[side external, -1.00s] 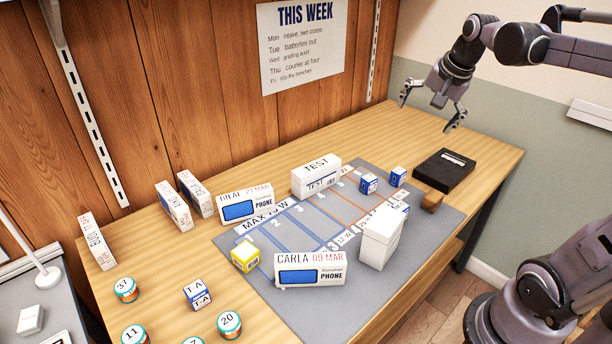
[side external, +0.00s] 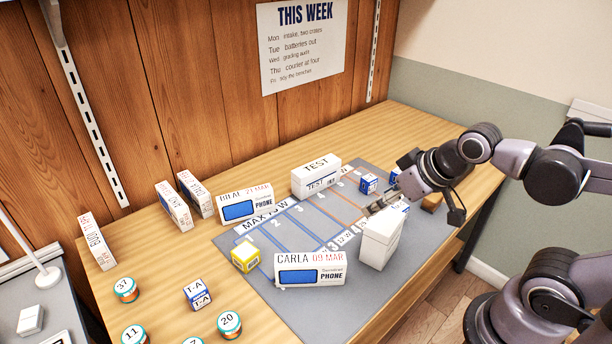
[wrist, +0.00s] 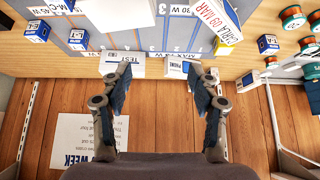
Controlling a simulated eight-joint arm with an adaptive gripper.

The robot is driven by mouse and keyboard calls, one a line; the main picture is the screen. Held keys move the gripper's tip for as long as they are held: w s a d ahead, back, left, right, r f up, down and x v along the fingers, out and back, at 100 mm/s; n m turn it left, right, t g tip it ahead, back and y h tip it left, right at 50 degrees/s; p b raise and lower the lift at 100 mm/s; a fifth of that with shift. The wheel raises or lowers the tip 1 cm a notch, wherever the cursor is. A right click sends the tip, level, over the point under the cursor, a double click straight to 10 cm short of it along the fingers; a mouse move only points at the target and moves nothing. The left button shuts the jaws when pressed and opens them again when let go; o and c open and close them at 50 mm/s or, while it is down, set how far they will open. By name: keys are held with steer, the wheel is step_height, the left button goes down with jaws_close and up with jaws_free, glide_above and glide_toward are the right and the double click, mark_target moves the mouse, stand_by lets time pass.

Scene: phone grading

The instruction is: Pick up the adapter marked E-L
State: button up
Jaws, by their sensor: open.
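A small blue-and-white adapter (wrist: 38,31) at the upper left of the wrist view carries a label that appears to read E-L. In the side view a blue cube in the matching place (side external: 395,175) is partly covered by my gripper. A second blue adapter (wrist: 78,39) sits close by on the mat; it also shows in the side view (side external: 369,183), its label too small to read.
A white TEST box (side external: 316,176) lies left of the adapters. A tall white box (side external: 380,242) stands near my gripper, and another blue item shows behind it.

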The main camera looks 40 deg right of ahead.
steer(key=shift+w, duration=0.1)
steer(key=n+g+h, duration=0.5)
steer(key=n+g, duration=0.2)
steer(key=n, duration=1.1)
glide_above(398, 171)
steer(key=a, duration=0.4)
step_height(398, 171, down, 10)
steer(key=shift+y, duration=0.3)
steer(key=x, duration=0.4)
steer(key=shift+w+d+f, duration=0.25)
steer(key=shift+d, duration=0.15)
steer(key=shift+s+x, duration=0.2)
steer(key=shift+x, duration=1.1)
steer(key=shift+s+x, duration=0.2)
steer(key=shift+x, duration=1.1)
steer(key=shift+d, duration=0.2)
